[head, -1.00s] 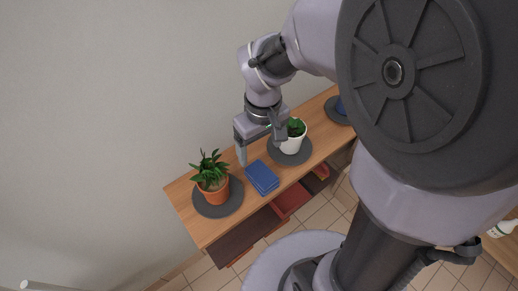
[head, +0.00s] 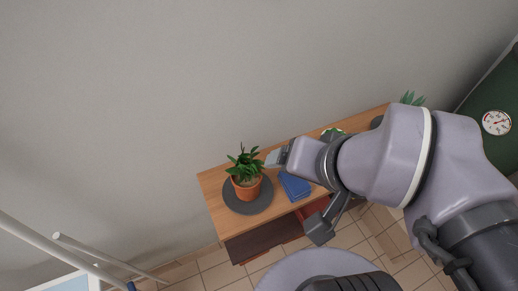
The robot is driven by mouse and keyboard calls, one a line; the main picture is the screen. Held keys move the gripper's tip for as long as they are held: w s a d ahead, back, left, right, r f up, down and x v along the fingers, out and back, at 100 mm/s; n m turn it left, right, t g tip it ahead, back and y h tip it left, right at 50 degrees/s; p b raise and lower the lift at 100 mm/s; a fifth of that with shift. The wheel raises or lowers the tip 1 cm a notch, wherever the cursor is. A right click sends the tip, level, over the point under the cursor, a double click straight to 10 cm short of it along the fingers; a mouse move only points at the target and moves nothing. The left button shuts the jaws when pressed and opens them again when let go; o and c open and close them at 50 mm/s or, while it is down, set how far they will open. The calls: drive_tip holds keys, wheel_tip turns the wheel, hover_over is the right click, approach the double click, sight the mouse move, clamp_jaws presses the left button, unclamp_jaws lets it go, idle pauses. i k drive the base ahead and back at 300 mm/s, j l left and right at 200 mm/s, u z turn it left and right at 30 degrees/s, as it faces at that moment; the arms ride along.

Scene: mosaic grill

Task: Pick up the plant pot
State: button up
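A terracotta plant pot (head: 247,190) with a leafy green plant stands upright on a round dark grey mat (head: 237,205) at the left end of a wooden shelf. My gripper (head: 297,195) is to the right of the pot, apart from it. Its two fingers are spread wide and nothing shows between them in its grasp. One finger points toward the plant's right side, the other is lower, in front of the shelf. A second plant is mostly hidden behind my arm.
Blue books (head: 294,185) lie on the wooden shelf (head: 213,183) right of the pot. A grey wall rises close behind. Pale rails (head: 75,250) stand at the lower left. A green board with a round dial (head: 496,122) is at the far right.

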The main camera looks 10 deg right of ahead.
sight(247, 175)
drive_tip(key=j+u, duration=0.45)
drive_tip(key=u, duration=0.25)
drive_tip(key=j+u, duration=0.2)
drive_tip(key=u, duration=0.15)
